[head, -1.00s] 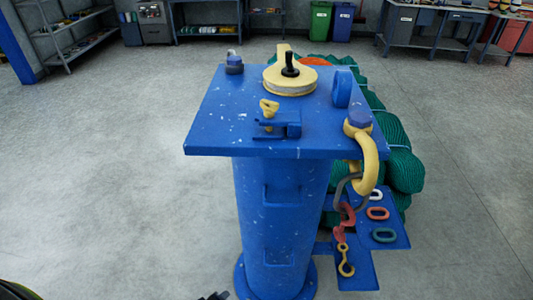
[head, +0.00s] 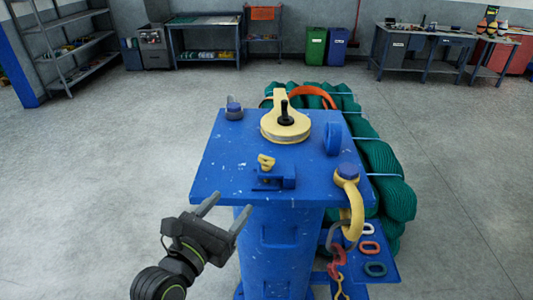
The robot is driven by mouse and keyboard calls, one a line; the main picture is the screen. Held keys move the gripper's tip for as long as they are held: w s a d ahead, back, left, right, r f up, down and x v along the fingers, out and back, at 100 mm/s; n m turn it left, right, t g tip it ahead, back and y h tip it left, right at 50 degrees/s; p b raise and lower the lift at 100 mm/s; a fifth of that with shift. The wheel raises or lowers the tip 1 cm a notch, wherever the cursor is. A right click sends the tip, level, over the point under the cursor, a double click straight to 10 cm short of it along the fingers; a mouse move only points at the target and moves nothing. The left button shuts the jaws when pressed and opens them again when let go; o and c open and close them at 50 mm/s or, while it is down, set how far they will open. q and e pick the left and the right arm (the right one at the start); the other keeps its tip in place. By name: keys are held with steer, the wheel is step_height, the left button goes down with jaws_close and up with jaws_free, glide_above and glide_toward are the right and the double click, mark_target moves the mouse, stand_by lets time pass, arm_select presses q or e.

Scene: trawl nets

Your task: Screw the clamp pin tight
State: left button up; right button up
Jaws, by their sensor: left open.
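A small blue clamp (head: 275,180) is on the blue post's square top plate (head: 225,165), near its front edge. A yellow pin head (head: 266,162) stands over the clamp's left part. I cannot tell how far the pin is screwed in. My left gripper (head: 228,206) is in front of the plate's front left corner, apart from the clamp and pin. Its two fingers are spread, with nothing between them. My right gripper is out of view.
A yellow reel with a black knob (head: 285,125) sits at the plate's back. A shackle (head: 233,110) is at back left. A large yellow hook (head: 354,205) hangs at the right edge. Green net rolls (head: 385,170) lie behind, right. Floor at left is clear.

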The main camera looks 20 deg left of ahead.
mark_target(265, 160)
arm_select(q)
steer(key=w+d+p, duration=0.1)
steer(key=w, duration=0.4)
steer(key=w+d+p, duration=0.1)
steer(key=w, duration=0.5)
steer(key=w+p, duration=0.1)
steer(key=w, duration=0.5)
steer(key=shift+d+r, duration=0.2)
steer(key=shift+d, duration=0.2)
steer(key=c, duration=1)
